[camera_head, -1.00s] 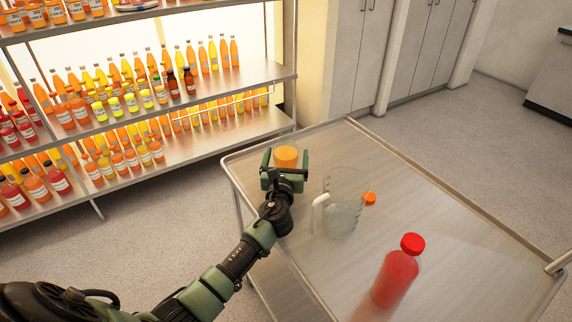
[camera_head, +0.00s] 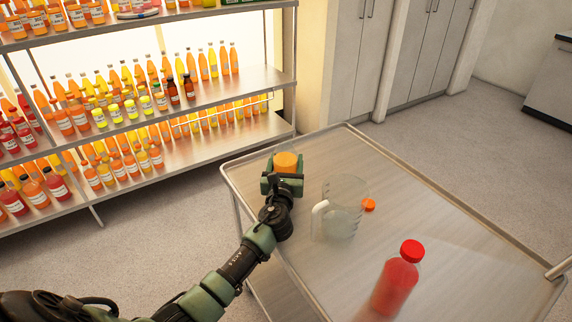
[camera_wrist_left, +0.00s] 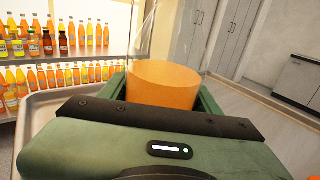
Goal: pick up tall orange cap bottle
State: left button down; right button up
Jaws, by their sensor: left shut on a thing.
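My left gripper (camera_head: 283,178) is shut on a clear vessel with orange contents (camera_head: 286,161) at the cart's far left corner. In the left wrist view its orange contents (camera_wrist_left: 163,85) show between the jaws, with clear walls rising above. The jaws hide its lower part, and I cannot tell whether it touches the cart. A small orange cap (camera_head: 369,205) is on the cart, right beside a clear jug. I cannot tell whether anything is under the cap. My right gripper is not in view.
The clear jug with a white handle (camera_head: 343,212) stands close to the right of my left gripper. A red bottle with a red cap (camera_head: 397,282) stands nearer. The metal cart (camera_head: 460,235) is bare at right. Shelves (camera_head: 215,87) with many bottles stand at left.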

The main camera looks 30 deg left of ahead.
pick_arm(q)
notch_tip(320, 180, up, 10)
jog(key=p, duration=0.3)
notch_tip(320, 180, up, 10)
jog(key=p, duration=0.1)
jog(key=shift+p, duration=0.3)
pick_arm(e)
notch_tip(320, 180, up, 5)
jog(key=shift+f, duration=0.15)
